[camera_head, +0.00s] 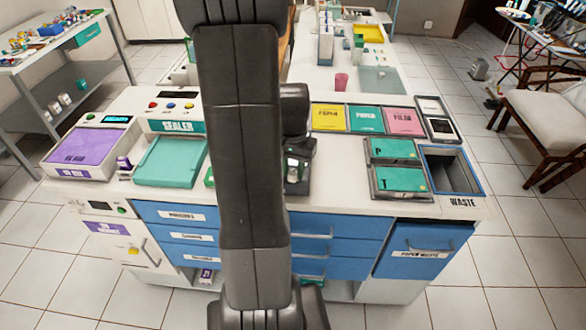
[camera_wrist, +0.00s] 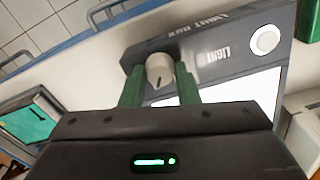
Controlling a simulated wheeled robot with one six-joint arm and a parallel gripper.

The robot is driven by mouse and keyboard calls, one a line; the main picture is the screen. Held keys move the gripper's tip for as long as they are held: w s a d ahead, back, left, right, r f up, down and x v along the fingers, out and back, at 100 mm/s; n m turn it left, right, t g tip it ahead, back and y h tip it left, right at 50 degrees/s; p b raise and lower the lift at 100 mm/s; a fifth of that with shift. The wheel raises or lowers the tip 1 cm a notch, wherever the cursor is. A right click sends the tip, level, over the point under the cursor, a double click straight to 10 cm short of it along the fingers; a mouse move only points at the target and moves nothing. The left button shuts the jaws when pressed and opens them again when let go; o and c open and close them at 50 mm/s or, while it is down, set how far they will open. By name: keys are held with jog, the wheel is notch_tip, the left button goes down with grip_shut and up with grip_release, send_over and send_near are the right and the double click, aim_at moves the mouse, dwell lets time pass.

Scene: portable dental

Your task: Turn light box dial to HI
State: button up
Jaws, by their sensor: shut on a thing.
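In the wrist view the light box (camera_wrist: 228,42) is a dark grey panel lettered "LIGHT BOX" and "LIGHT", with a lit white surface below it. Its dial (camera_wrist: 160,68) is a pale round knob with a dark pointer line. My gripper (camera_wrist: 160,82) has its two green fingers on either side of the dial, shut on it. The finger tips hide the dial's sides, and I cannot read any setting marks around it. In the head view my arm covers the middle of the counter and hides the light box.
A white round button (camera_wrist: 265,40) sits on the panel to the right of the dial. In the head view a teal sealer (camera_head: 172,160) and a purple-topped unit (camera_head: 90,147) stand left of my arm. Teal boxes (camera_head: 402,179) and a waste bin (camera_head: 470,191) are at right.

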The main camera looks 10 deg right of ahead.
aim_at(293, 172)
dwell(0.3)
jog(key=o, duration=1)
jog(key=shift+c, duration=0.2)
notch_tip(293, 172, up, 14)
jog(key=shift+f, duration=0.15)
notch_tip(293, 172, down, 14)
jog(key=shift+r, duration=0.1)
dwell(0.4)
jog(key=shift+r, duration=0.1)
